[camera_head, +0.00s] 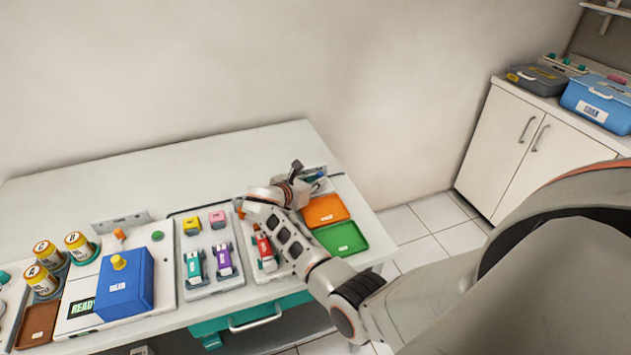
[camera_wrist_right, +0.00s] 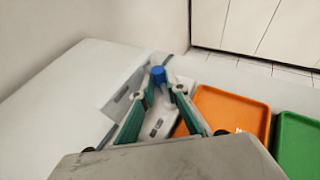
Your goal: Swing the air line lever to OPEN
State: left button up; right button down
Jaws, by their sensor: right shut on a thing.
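The air line lever shows in the right wrist view as a blue-tipped part (camera_wrist_right: 158,76) between the far ends of my finger linkages. My right gripper (camera_wrist_right: 158,88) is shut on it, over a pale base plate (camera_wrist_right: 158,127) with small dark marks. In the head view my right gripper (camera_head: 308,186) is at the back right of the table, with a bit of blue (camera_head: 319,187) beside it. A grey upright plate (camera_head: 314,172) stands just behind. The gripper and wrist hide most of the lever, and I cannot read its position. My left gripper is in neither view.
An orange tray (camera_head: 325,210) and a green tray (camera_head: 340,237) lie just in front of the gripper. Several coloured pieces stand on a grey board (camera_head: 212,283) to the left, near a blue box (camera_head: 126,283). The table's back left (camera_head: 120,180) is clear.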

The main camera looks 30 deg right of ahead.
jog(key=shift+f, duration=0.15)
jog(key=c, duration=2)
grip_release()
jog(key=shift+a, duration=0.1)
jog(key=shift+v, duration=4)
jog(key=shift+s, duration=0.1)
